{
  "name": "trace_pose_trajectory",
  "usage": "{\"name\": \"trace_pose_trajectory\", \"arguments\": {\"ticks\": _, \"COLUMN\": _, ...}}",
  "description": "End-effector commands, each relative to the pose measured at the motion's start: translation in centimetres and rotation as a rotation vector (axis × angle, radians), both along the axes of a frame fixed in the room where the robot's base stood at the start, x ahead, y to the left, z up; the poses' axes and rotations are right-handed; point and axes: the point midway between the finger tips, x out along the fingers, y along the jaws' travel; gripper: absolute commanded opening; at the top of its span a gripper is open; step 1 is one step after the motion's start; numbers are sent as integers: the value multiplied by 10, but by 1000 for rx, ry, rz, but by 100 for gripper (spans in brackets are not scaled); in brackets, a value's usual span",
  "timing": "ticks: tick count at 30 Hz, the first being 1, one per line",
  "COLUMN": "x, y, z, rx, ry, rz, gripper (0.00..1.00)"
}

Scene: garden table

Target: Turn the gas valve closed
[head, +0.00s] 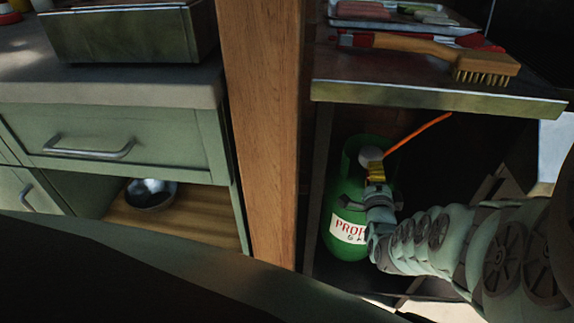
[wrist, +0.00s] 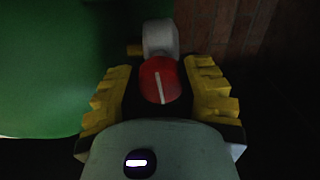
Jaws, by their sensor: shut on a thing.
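The green propane tank (head: 346,215) stands upright inside the dark cabinet on the right in the head view. Its side also fills the left of the wrist view (wrist: 45,65). The gas valve's red knob (wrist: 160,80), with a white line close to upright, shows in the wrist view. A pale regulator (wrist: 160,38) sits just beyond it, also seen at the tank top in the head view (head: 371,155). My gripper (head: 376,172) reaches the valve from below. Its yellow fingers (wrist: 160,92) stand on either side of the red knob, shut on it. The knob is hidden in the head view.
An orange hose (head: 418,131) runs up right from the regulator. A metal shelf (head: 440,95) with a wooden brush (head: 440,55) overhangs the tank. A wooden post (head: 262,130) stands to the left. Green drawers (head: 120,140) and a bowl (head: 150,193) lie further left.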

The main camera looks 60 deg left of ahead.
Motion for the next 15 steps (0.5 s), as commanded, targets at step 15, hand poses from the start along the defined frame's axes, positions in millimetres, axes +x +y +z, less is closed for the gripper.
{"name": "trace_pose_trajectory", "arguments": {"ticks": 15, "x": 0, "y": -2, "z": -3, "rx": 9, "ry": 27, "rz": -3, "gripper": 4}}
